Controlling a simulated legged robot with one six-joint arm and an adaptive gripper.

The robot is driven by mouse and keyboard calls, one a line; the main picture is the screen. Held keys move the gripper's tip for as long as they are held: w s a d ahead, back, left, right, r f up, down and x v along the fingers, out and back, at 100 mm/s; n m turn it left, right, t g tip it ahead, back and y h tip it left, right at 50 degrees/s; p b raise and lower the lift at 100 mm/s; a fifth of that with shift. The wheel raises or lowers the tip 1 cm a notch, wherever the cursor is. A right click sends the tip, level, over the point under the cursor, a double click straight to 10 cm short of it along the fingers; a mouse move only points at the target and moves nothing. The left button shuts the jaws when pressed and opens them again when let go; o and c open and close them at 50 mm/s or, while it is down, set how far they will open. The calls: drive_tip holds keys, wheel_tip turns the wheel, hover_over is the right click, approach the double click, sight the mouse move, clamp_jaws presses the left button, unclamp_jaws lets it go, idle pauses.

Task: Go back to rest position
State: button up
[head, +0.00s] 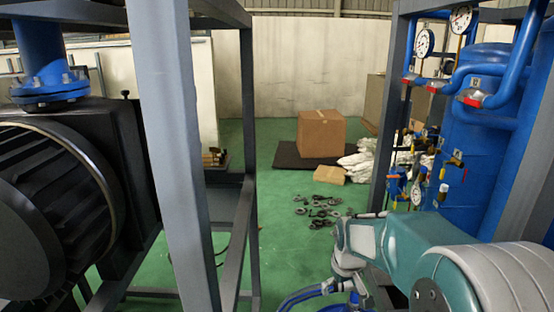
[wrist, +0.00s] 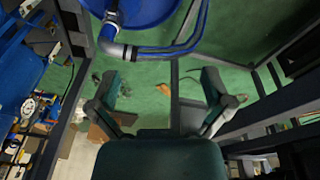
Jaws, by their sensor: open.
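My gripper (wrist: 162,86) shows in the wrist view with its two dark fingers spread wide apart. In the head view my teal and white arm reaches in from the lower right, in front of the blue pipework. The fingers cannot be made out in the head view.
A grey steel frame (head: 172,150) with a black motor (head: 60,195) stands at left. Blue tanks and pipes (head: 478,150) with gauges and valves stand at right. A cardboard box (head: 320,135) and scattered small parts (head: 318,210) lie on the floor between. Green floor is clear near the frame.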

drive_tip(key=s+r+m+t, duration=0.1)
drive_tip(key=s+r, duration=0.5)
drive_tip(key=s, duration=0.6)
drive_tip(key=s+r+m+t, duration=0.2)
drive_tip(key=s+r, duration=0.4)
drive_tip(key=s, duration=0.7)
drive_tip(key=shift+s+m, duration=0.15)
drive_tip(key=shift+m, duration=0.15)
drive_tip(key=c, duration=0.6)
drive_tip(key=shift+d, duration=0.15)
